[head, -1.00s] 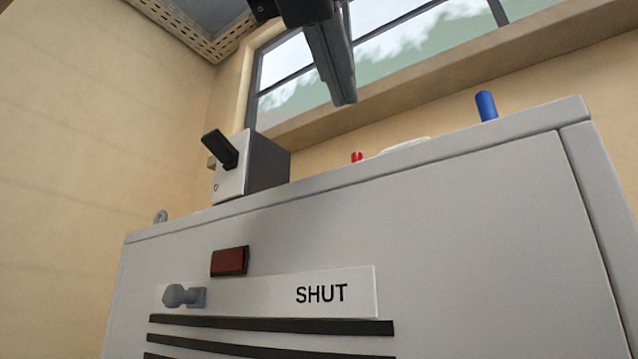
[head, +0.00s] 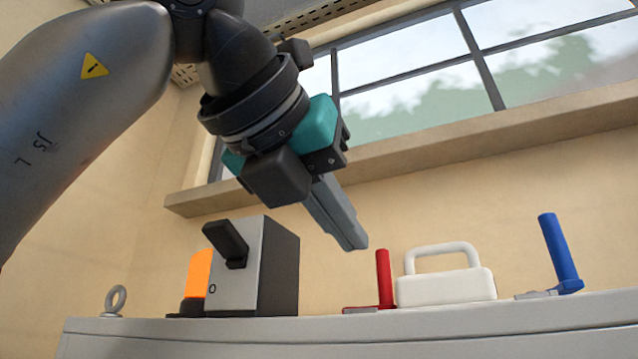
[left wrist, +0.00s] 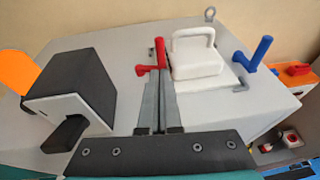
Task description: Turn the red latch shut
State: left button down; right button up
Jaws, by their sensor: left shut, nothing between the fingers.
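The red latch (head: 384,279) stands on top of the grey cabinet, with an upright red handle and a flat foot pointing left. My left gripper (head: 352,243) is shut and empty, angled down to the right, with its fingertips above and left of the red handle in the head view. In the left wrist view the red latch (left wrist: 160,53) shows just past the tips of the left gripper (left wrist: 158,84). The fingers hide part of the latch's lower end there. I cannot tell whether they touch it. My right gripper is not in view.
A white block with a loop handle (head: 445,287) stands right of the latch, and a blue latch (head: 560,254) beyond it. A grey box with a black lever (head: 279,271) stands left, beside an orange part (head: 197,275) and a ring (head: 115,300). A window is behind.

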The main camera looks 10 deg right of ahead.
aim_at(379, 266)
pick_arm(q)
jog(key=p+x, duration=0.1)
jog(key=x, duration=0.1)
jog(key=r+x, duration=0.1)
jog(key=x, duration=0.1)
jog(key=shift+w+d+p, duration=0.15)
jog(key=shift+d+p, duration=0.05)
jog(key=shift+p, duration=0.15)
jog(key=shift+w+d+f, duration=0.15)
jog(key=shift+w+d, duration=0.2)
jog(key=shift+w, duration=0.15)
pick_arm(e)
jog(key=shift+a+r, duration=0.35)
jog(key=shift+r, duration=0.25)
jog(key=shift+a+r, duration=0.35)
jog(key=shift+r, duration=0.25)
pick_arm(q)
jog(key=shift+a, duration=0.1)
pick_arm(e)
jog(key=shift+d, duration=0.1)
